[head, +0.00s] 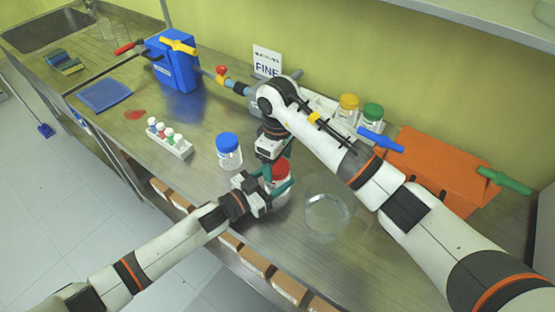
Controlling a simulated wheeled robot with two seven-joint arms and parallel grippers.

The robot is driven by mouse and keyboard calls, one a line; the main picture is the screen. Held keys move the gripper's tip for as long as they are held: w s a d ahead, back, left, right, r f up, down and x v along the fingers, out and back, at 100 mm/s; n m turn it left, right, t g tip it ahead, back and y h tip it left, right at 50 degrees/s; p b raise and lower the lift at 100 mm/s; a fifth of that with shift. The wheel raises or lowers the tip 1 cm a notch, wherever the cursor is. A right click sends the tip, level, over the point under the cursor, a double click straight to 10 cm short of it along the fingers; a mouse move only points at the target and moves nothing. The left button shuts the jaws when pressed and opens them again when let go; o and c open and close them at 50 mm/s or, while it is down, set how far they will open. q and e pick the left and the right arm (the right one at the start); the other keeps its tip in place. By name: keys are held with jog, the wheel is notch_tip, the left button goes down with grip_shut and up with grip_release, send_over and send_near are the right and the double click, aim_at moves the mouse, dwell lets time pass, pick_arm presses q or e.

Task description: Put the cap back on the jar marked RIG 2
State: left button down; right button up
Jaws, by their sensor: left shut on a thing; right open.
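A small jar (268,184) with a red cap (281,169) stands near the middle of the bench. My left gripper (279,191) is shut on the jar's body from the left. My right gripper (278,163) points down from above at the red cap, with its fingers open beside it. The cap is at the jar's mouth, but I cannot tell whether it is fully seated. My grippers hide much of the jar, and no RIG 2 marking is readable.
A blue-capped jar (229,153) and a vial rack (172,140) stand to the left. A glass dish (327,214) is close on the right. Yellow-capped (348,106) and green-capped (371,116) jars stand behind my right arm, near an orange box (437,163).

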notch_tip(320, 180, up, 4)
jog(key=shift+r, duration=0.15)
jog(key=shift+c, duration=0.4)
